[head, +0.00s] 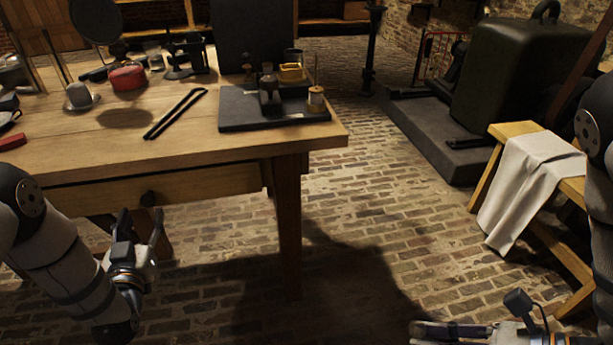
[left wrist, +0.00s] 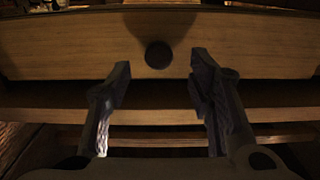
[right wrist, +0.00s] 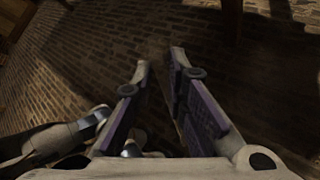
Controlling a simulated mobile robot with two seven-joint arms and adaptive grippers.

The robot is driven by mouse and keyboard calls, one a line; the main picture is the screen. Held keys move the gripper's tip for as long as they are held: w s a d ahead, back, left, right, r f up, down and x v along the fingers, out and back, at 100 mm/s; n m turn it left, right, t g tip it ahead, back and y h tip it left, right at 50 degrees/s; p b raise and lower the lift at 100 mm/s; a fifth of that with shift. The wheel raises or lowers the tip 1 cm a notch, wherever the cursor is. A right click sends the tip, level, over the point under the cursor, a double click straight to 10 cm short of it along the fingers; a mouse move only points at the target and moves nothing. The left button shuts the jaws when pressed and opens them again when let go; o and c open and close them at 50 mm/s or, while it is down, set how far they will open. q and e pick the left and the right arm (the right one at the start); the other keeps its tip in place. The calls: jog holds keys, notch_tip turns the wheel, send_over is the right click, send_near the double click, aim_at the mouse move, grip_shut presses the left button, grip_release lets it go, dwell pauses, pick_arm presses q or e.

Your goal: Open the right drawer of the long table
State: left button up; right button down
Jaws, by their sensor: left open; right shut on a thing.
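The long table (head: 170,135) stands at the left in the head view. The right drawer (head: 215,188) has a wooden front with one round dark knob (head: 148,199); it looks shut. In the left wrist view the knob (left wrist: 158,55) is centred on the drawer front (left wrist: 60,48). My left gripper (head: 141,216) is open just in front of the drawer; in the left wrist view its fingertips (left wrist: 160,68) stand either side of the knob, with gaps. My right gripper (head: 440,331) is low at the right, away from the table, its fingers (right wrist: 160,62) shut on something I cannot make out.
A dark tray (head: 235,118) with small jars, black rods (head: 175,113) and a red round container (head: 127,79) are on the tabletop. A wooden bench with a white cloth (head: 530,180) stands at the right. The brick floor (head: 370,215) between is clear.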

aim_at(148, 204)
pick_arm(q)
jog(key=x, duration=0.5)
jog(key=shift+w+f+b, duration=0.1)
jog(key=shift+b, duration=0.25)
jog(key=shift+d, duration=0.1)
jog(key=shift+c, duration=0.3)
grip_shut()
